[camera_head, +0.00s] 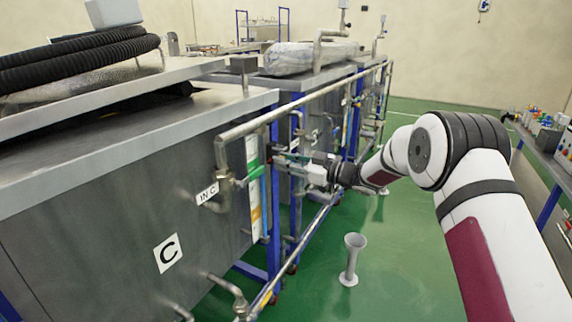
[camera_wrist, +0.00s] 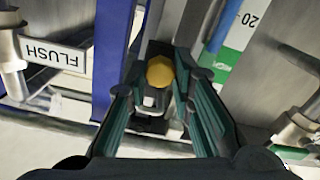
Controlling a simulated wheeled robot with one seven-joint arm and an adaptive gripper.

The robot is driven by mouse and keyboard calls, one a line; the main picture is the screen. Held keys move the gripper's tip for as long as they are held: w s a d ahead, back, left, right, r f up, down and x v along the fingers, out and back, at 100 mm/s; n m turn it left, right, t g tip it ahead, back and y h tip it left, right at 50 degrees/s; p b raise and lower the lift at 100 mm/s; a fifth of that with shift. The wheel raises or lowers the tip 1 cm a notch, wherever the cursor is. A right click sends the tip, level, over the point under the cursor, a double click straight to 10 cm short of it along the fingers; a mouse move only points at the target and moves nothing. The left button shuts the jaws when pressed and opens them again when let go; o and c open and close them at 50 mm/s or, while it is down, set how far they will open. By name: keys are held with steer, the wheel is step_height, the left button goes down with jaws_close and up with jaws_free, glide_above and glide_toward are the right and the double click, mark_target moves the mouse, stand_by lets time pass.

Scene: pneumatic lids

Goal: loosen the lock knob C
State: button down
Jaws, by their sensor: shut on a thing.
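In the wrist view a round yellow knob (camera_wrist: 160,71) sits between the two dark green finger pads of my gripper (camera_wrist: 163,82). I take it to be lock knob C, though no letter shows on it. In the head view my gripper (camera_head: 282,159) reaches left to the blue frame post at the right end of the grey tank (camera_head: 88,220) marked C. Its fingers are closed in on the knob, and the knob itself is hidden there.
A pipe rail (camera_head: 295,105) runs along the tank fronts. A tag reading IN C (camera_head: 207,194) hangs beside the post, and a FLUSH tag (camera_wrist: 53,55) shows in the wrist view. A grey flared stand (camera_head: 351,258) is on the open green floor. A bench (camera_head: 546,150) stands right.

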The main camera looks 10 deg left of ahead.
steer(key=n+b, duration=1.1)
steer(key=n, duration=0.9)
steer(key=shift+s+f+n, duration=0.1)
steer(key=shift+f+n, duration=0.05)
steer(key=shift+n, duration=0.25)
steer(key=c, duration=1.4)
jaws_free()
steer(key=v, duration=1.2)
